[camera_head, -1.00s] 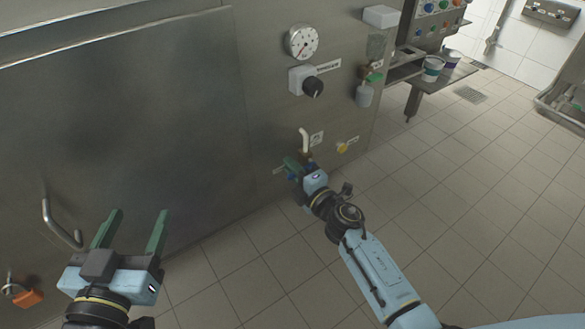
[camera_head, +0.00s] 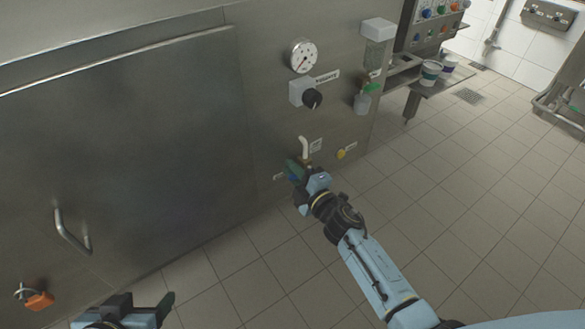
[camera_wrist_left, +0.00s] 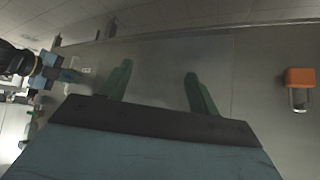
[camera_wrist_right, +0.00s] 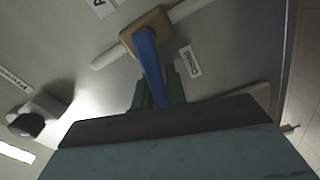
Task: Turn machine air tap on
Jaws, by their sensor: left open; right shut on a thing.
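The air tap is a valve with a blue lever (camera_wrist_right: 149,62) on a brass body (camera_wrist_right: 146,30), seen in the right wrist view. A white pipe (camera_head: 304,145) rises from it on the machine's steel front in the head view. My right gripper (camera_wrist_right: 157,90) is shut on the blue lever, with the lever's end between its green fingers. In the head view my right gripper (camera_head: 296,172) hides most of the valve. My left gripper (camera_wrist_left: 158,88) is open and empty in front of the steel panel, at the lower left of the head view.
A pressure gauge (camera_head: 303,55) and a black knob (camera_head: 312,98) sit above the tap. A yellow tap (camera_head: 341,154) is to its right. A door handle (camera_head: 70,233) and an orange part (camera_head: 39,300) are at left. The tiled floor (camera_head: 450,190) on the right is clear.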

